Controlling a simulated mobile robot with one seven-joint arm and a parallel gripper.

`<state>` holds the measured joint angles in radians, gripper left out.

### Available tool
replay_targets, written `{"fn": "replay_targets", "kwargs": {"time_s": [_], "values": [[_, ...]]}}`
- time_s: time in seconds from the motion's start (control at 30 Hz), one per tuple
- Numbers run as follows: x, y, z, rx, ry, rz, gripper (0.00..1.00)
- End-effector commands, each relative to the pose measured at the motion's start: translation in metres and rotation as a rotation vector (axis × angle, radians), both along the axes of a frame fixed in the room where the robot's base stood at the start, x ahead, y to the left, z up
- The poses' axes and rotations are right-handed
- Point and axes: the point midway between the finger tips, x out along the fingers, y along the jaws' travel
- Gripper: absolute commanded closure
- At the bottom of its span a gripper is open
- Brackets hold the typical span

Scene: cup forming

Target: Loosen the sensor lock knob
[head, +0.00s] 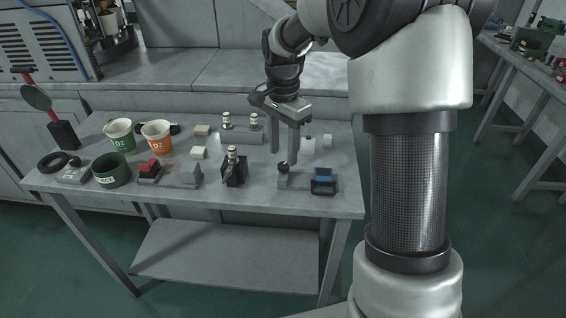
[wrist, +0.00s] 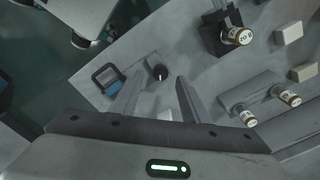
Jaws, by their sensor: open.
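A small round black knob (head: 283,168) sits at the left end of a low grey block near the table's right front. It also shows in the wrist view (wrist: 160,73), just beyond and roughly midway between the fingertips. It looks like the sensor lock knob, but no label is readable. My gripper (head: 284,154) is open and empty, pointing down over this knob, with fingers apart in the wrist view (wrist: 156,92). I cannot tell whether a finger touches the knob. A blue and black part (head: 323,182) stands at the block's right end.
A black block with a labelled cylinder (head: 234,170) stands to the left. A grey holder with labelled cylinders (head: 241,136) is behind. Cups (head: 119,135), a dark green ring (head: 111,171) and small blocks fill the left side. The table's front edge (head: 290,210) is close.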

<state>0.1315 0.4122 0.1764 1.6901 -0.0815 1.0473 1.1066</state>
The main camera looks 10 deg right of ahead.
Motion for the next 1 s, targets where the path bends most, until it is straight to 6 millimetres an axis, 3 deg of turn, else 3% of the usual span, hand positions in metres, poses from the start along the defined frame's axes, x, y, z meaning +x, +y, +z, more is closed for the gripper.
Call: {"fn": "replay_targets", "kwargs": {"time_s": [0.03, 0.2, 0.6, 0.87, 1.0], "values": [[-0.001, 0.000, -0.011, 0.000, 0.001, 0.001, 0.58], [0.000, 0.000, -0.031, -0.001, 0.001, 0.002, 0.58], [0.000, 0.000, -0.037, 0.000, -0.001, 0.001, 0.58], [0.000, 0.000, -0.037, 0.000, -0.001, 0.001, 0.99], [0.000, 0.000, -0.037, 0.000, -0.001, 0.005, 0.99]]}}
